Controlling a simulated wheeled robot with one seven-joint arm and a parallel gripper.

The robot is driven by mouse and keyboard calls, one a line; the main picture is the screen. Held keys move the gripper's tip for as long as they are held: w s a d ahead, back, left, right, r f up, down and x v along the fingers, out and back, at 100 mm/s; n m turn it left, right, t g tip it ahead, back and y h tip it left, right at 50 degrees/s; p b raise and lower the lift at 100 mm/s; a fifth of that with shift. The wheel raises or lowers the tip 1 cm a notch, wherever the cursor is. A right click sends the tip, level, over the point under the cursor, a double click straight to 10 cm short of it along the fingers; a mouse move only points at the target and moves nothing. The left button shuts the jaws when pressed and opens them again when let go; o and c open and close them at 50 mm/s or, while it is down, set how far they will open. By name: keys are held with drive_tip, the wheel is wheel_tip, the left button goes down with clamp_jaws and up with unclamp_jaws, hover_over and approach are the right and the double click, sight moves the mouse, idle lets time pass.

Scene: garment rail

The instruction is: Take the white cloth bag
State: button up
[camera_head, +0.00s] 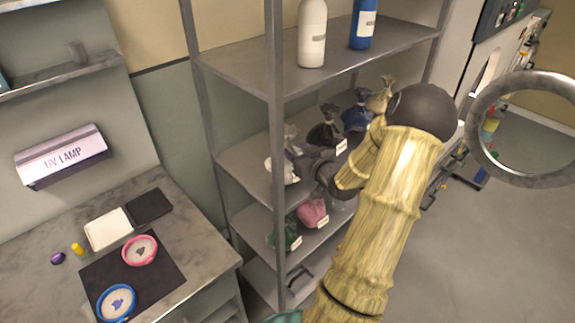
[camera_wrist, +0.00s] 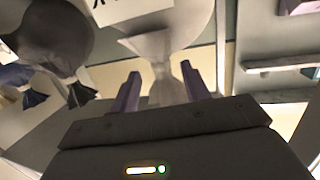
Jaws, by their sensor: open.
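The white cloth bag (camera_head: 289,173) sits on the middle shelf in the head view, partly hidden by the shelf's front post and my gripper. My gripper (camera_head: 310,166) is close beside it on the right; its fingertips are hard to make out there. In the wrist view, a pale bag (camera_wrist: 171,42) hangs upside down in the picture with a tag on it. Its gathered neck and flared top lie between the two purple fingers of my gripper (camera_wrist: 160,85). The fingers are open, with gaps visible on both sides of the cloth.
Black (camera_head: 324,131), blue (camera_head: 358,114) and tan (camera_head: 381,96) bags stand farther along the same shelf. Pink (camera_head: 313,212) and green (camera_head: 286,234) bags sit on the shelf below. A post (camera_head: 276,110) stands in front. Bottles (camera_head: 312,35) stand above.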

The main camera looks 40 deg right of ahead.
sight(290, 144)
drive_tip(key=shift+w+r+p, duration=0.15)
drive_tip(key=shift+w+p, duration=0.15)
drive_tip(key=shift+w, duration=0.1)
drive_tip(key=x, duration=0.1)
drive_tip(key=p+x, duration=0.2)
drive_tip(key=shift+w+r, duration=0.15)
drive_tip(key=shift+w, duration=0.6)
clamp_jaws()
